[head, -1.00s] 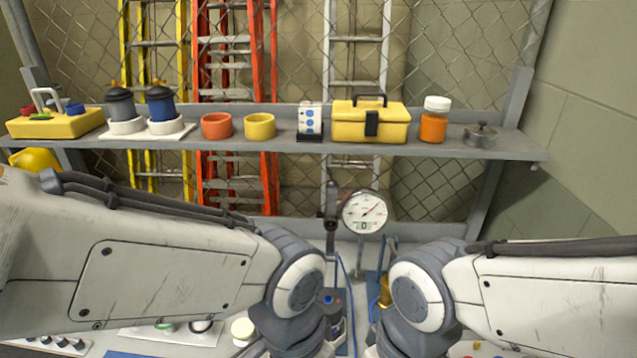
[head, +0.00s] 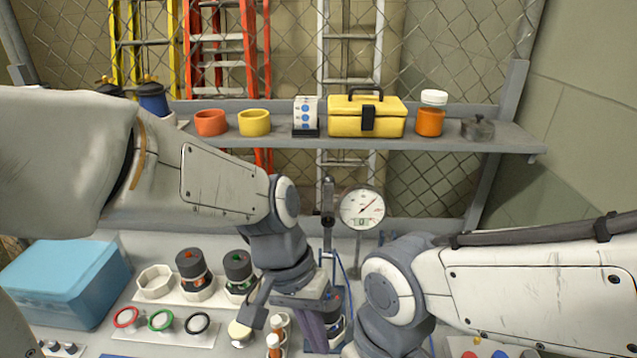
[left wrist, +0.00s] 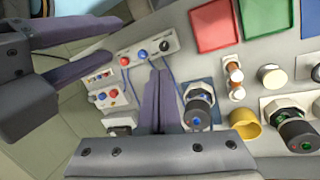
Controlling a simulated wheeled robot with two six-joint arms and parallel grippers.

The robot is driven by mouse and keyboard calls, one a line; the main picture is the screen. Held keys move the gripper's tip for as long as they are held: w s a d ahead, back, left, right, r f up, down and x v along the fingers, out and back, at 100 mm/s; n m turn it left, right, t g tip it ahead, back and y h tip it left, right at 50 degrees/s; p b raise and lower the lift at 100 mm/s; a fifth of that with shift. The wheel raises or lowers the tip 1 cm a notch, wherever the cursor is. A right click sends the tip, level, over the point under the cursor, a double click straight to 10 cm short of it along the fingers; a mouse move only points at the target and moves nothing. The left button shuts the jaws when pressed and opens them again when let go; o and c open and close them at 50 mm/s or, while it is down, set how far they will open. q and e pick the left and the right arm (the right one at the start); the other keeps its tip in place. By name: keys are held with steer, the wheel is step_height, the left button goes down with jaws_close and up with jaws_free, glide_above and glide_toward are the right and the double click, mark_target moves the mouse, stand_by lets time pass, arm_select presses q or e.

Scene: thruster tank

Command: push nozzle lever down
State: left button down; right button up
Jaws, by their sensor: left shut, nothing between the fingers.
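I cannot pick out the nozzle lever for sure in either view. My left gripper (head: 316,332) points down over the bench in the head view, below the dial gauge. In the left wrist view my left gripper (left wrist: 158,98) is shut with nothing between its purple fingers, just left of a black cylinder with a blue tip (left wrist: 198,112). My right gripper (left wrist: 113,42) shows at the left of that view, its two purple fingers apart and empty, beside a small panel with red and blue buttons (left wrist: 142,50). In the head view it is hidden behind my right arm.
A dial gauge (head: 362,208) stands at the back, beside a dark upright post (head: 328,202). Black cylinders (head: 190,263), coloured rings (head: 160,319) and a blue box (head: 66,283) lie left. A shelf (head: 400,146) spans behind. Red (left wrist: 214,25) and green (left wrist: 264,17) trays flank the work area.

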arm_select(q)
steer(key=w+a+f+n+t+h+b, duration=0.1)
steer(key=w+a+n+t+h, duration=0.25)
steer(key=w, duration=1.05)
steer(key=w+a+n+t+h+b, duration=0.1)
steer(key=w+a+n+h+b, duration=0.3)
steer(key=w, duration=1)
steer(key=w+a+r+t+h+p, duration=0.2)
steer(key=w+a+r+t+h, duration=0.1)
steer(key=w+r+h, duration=0.3)
steer(key=shift+w+r+p, duration=0.3)
steer(key=shift+w+r, duration=0.05)
steer(key=shift+w, duration=0.65)
